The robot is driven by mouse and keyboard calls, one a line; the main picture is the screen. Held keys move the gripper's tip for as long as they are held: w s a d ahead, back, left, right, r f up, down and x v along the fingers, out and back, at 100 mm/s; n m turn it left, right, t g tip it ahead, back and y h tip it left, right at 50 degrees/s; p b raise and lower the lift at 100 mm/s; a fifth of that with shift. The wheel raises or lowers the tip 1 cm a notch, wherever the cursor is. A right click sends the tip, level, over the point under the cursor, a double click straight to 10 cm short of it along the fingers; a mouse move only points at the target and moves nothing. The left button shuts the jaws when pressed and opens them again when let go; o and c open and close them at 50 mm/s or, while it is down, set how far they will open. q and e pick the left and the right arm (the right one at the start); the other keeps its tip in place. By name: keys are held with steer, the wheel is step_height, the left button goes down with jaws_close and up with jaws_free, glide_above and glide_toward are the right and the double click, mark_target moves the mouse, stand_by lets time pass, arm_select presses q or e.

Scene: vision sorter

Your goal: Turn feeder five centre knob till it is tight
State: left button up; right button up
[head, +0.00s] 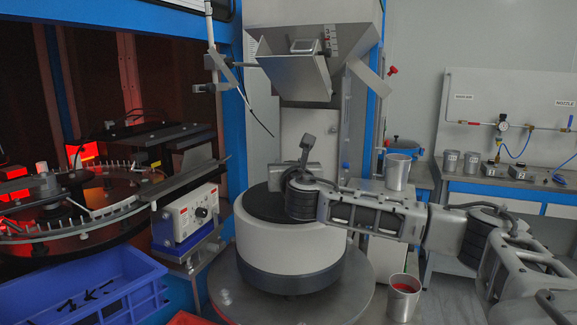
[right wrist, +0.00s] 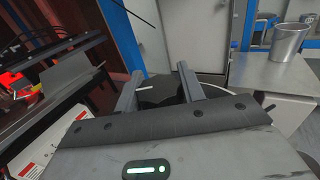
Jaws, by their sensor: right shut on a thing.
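The feeder, a white drum (head: 290,240) with a dark top (head: 262,205), stands on a round metal plate in the middle of the head view. My right gripper (head: 284,177) is over the middle of the drum top, its arm coming in from the right. In the right wrist view its two fingers (right wrist: 158,80) stand apart, with dark feeder surface (right wrist: 162,94) between and beyond them. It is shut on the centre knob, which is mostly hidden by the fingers and gripper body. My left gripper is not in view.
A control box (head: 188,213) with a dial stands close left of the drum. A steel hopper (head: 296,75) hangs above. A metal cup (head: 397,171) and a cup with red contents (head: 403,297) are at the right. A blue crate (head: 88,285) is at lower left.

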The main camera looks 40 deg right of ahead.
steer(key=m+g+h, duration=0.3)
steer(key=g+h, duration=0.1)
steer(key=shift+s+d+r+m, duration=0.15)
steer(key=shift+m, duration=0.25)
steer(key=m+g+h, duration=0.2)
steer(key=g, duration=0.1)
steer(key=m+g, duration=0.1)
steer(key=g, duration=0.1)
steer(key=shift+s+d+m+h, duration=0.15)
steer(key=shift+s+m+h, duration=0.15)
steer(key=shift+h, duration=0.1)
steer(key=m+g, duration=0.2)
steer(key=g, duration=0.1)
steer(key=m+g, duration=0.2)
steer(key=g, duration=0.1)
steer(key=m+g, duration=0.2)
steer(key=g, duration=0.1)
steer(key=shift+s+r+g, duration=0.15)
steer(key=shift+s+g, duration=0.25)
steer(key=shift+d+m+g, duration=0.1)
steer(key=shift+m+g, duration=0.3)
steer(key=shift+g, duration=0.1)
steer(key=o, duration=1)
steer(key=shift+s, duration=0.15)
steer(key=shift+c, duration=0.2)
steer(key=shift+a+f, duration=0.2)
steer(key=shift+a, duration=0.1)
steer(key=b+v, duration=0.2)
steer(key=v, duration=0.5)
